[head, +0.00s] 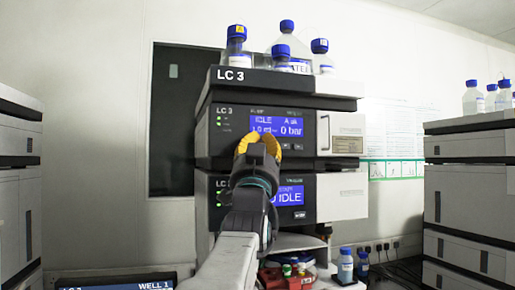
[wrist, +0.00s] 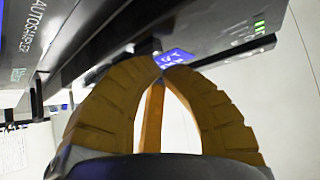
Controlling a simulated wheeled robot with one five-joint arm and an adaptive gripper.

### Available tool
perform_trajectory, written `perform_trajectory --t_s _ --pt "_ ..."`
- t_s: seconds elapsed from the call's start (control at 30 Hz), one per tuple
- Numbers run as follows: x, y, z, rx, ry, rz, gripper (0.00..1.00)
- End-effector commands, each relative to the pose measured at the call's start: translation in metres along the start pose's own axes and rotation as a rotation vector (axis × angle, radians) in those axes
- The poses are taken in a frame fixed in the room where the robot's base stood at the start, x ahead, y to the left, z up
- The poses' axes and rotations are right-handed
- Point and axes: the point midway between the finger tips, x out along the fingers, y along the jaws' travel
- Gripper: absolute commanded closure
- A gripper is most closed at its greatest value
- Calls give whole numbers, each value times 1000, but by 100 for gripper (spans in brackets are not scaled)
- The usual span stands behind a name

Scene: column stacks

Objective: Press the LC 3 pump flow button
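The LC 3 pump module (head: 226,143) is the upper unit under the top tray labelled LC 3. Its blue display (head: 290,126) reads IDLE and 0 bar. Small dark buttons (head: 291,146) sit under the display; I cannot tell which is the flow button, and part of that row is hidden behind my gripper. My gripper (head: 257,137) is in front of the pump's lower display area, with its yellow fingers pointing up. In the wrist view my gripper (wrist: 168,67) has its fingertips together with nothing between them, near a blue screen (wrist: 175,57). I cannot tell whether they touch the panel.
A second unit with an IDLE display (head: 291,196) is below the pump. Bottles (head: 290,48) stand on the top tray (head: 290,80). More stacks stand at the left (head: 18,185) and right (head: 470,190). Two blue-capped bottles (head: 345,268) and a red tray (head: 285,282) are lower right.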

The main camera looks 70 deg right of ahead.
Motion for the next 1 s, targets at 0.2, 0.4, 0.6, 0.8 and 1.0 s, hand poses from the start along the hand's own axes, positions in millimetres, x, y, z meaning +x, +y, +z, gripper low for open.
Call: perform_trajectory --t_s 0.2,0.4,0.6,0.8,1.0 --pt "1 0 2 0 -2 -1 100" --pt "3 0 3 0 -1 -2 100" --pt "3 0 3 0 -2 -2 100" --pt "1 0 2 0 0 -2 100" --pt "-5 0 -1 0 2 0 100"
